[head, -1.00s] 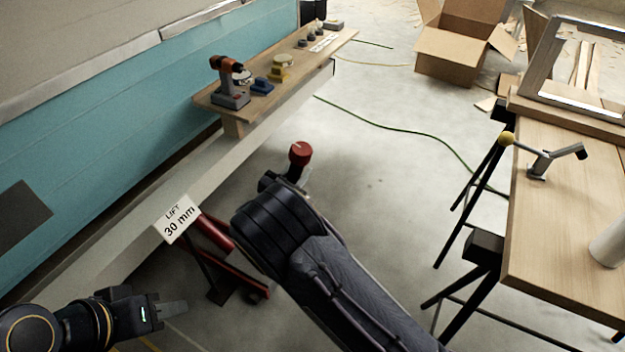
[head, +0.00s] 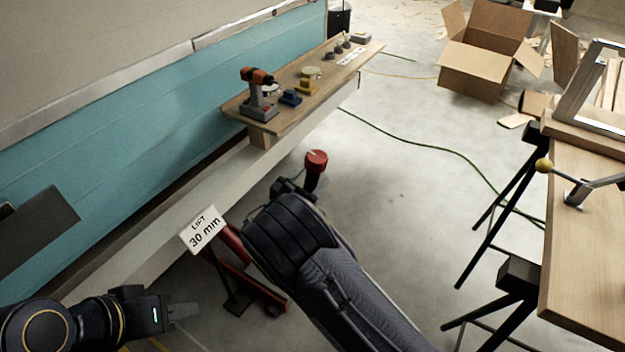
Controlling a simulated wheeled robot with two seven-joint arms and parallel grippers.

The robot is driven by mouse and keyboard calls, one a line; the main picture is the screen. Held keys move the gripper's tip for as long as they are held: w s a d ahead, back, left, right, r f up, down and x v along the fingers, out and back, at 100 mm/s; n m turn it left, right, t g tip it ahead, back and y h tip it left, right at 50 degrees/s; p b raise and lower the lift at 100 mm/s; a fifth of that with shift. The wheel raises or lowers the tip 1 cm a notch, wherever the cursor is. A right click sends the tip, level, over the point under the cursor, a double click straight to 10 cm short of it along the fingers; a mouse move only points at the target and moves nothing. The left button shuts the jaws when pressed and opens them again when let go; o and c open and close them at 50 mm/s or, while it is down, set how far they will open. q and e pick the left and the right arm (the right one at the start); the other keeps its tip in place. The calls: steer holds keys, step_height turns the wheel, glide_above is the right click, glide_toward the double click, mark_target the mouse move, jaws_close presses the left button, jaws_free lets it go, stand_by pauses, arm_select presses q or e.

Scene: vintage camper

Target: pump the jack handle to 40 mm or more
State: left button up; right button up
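The red jack (head: 255,285) stands on the floor under the camper's sill, partly hidden behind my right arm. A white sign (head: 203,230) on the sill reads "LIFT 30 mm". My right gripper (head: 297,187) is just below the knob, beside or around the post. My own forearm hides most of it, so I cannot tell whether its fingers are closed. My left gripper (head: 183,311) is at the lower left, left of the jack and apart from it. Its finger opening is not clear.
A wooden shelf (head: 300,112) along the teal camper wall bears a drill (head: 259,95) and small items. A workbench (head: 590,250) on black trestles stands at the right. A cardboard box (head: 485,62) and a green cable (head: 440,148) are on the floor.

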steer(key=shift+s+d, duration=0.1)
stand_by(0.4)
arm_select(q)
steer(key=shift+r, duration=0.15)
arm_select(e)
steer(key=v, duration=0.7)
steer(key=shift+s+a, duration=0.25)
steer(key=shift+s, duration=0.05)
